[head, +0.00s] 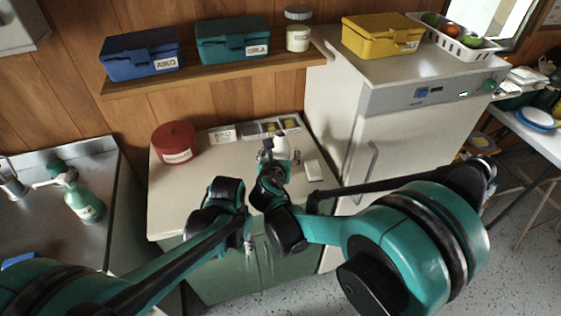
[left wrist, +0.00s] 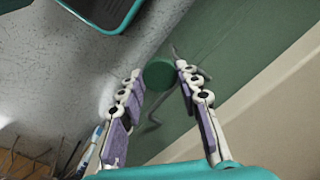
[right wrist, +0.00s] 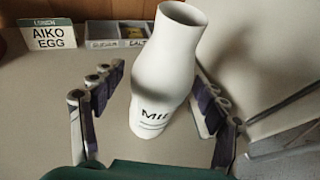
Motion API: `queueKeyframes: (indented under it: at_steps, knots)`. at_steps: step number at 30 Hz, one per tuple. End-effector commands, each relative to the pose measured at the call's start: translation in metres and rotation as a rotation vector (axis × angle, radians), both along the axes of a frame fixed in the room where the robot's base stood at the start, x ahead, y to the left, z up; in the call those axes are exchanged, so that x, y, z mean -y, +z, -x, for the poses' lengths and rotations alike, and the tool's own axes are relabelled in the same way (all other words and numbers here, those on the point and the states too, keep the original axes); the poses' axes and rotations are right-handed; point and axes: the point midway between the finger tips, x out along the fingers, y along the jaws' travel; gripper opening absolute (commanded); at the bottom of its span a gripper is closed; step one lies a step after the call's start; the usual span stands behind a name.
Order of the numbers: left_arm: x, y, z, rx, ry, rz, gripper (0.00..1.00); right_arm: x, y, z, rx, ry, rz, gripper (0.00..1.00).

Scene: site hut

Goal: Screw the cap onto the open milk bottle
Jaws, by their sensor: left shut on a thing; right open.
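The white milk bottle (head: 282,148) stands upright on the counter; it also shows in the right wrist view (right wrist: 165,70), its mouth uncapped. My right gripper (head: 268,160) is open, with its fingers (right wrist: 155,100) on either side of the bottle and no clear contact. The dark green cap (left wrist: 160,74) is between the fingertips of my left gripper (left wrist: 161,78), which is shut on it. In the head view my left gripper (head: 248,238) is in front of the counter's front edge, apart from the bottle; the cap cannot be made out there.
On the counter (head: 190,200) are a red round tin (head: 173,142), an AIKO EGG sign (head: 222,135), a divided tray (head: 268,127) and a small white block (head: 313,170). A fridge (head: 400,125) stands to the right. A shelf (head: 215,72) with boxes runs above.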

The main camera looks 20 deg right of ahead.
Motion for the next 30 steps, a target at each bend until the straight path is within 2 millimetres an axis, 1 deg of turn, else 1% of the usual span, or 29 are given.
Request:
queueKeyframes:
  at_steps: [2,11,12,14,15,17,18,19,26,30]
  knots:
    - [0.0,-0.0026,0.0,0.0,0.0,0.0,0.25,0.0023,-0.0029,-0.0042,0.0,-0.001,0.0,0.74]
    - [0.0,-0.0013,0.0,0.0,0.0,0.0,0.25,0.0018,-0.0017,-0.0038,0.0,0.0,0.0,0.74]
    - [0.0,-0.0013,0.0,0.0,0.0,0.0,0.25,0.0018,-0.0017,-0.0038,0.0,0.0,0.0,0.63]
    - [0.0,-0.0013,0.0,0.0,0.0,0.0,0.25,0.0018,-0.0017,-0.0037,0.0,0.0,0.0,0.47]
    - [0.0,-0.0014,0.0,0.0,0.0,0.0,0.25,0.0018,-0.0017,-0.0037,0.0,0.0,0.0,0.37]
    - [0.0,-0.0014,0.0,0.0,0.0,0.0,0.25,0.0018,-0.0017,-0.0037,0.0,0.0,0.0,0.21]
    - [0.0,-0.0014,0.0,0.0,0.0,0.0,0.25,0.0017,-0.0018,-0.0036,0.0,0.0,0.0,0.1]
    - [0.0,-0.0014,0.0,0.0,0.0,0.0,0.25,0.0017,-0.0017,-0.0036,0.0,0.0,0.0,0.08]
    - [0.0,-0.0012,0.0,0.0,0.0,0.0,0.25,0.0017,-0.0011,-0.0037,0.0,0.0,0.001,0.08]
    - [0.0,0.0024,0.0,0.0,0.0,0.0,0.25,0.0017,0.0046,-0.0036,0.0,0.0,0.001,0.08]
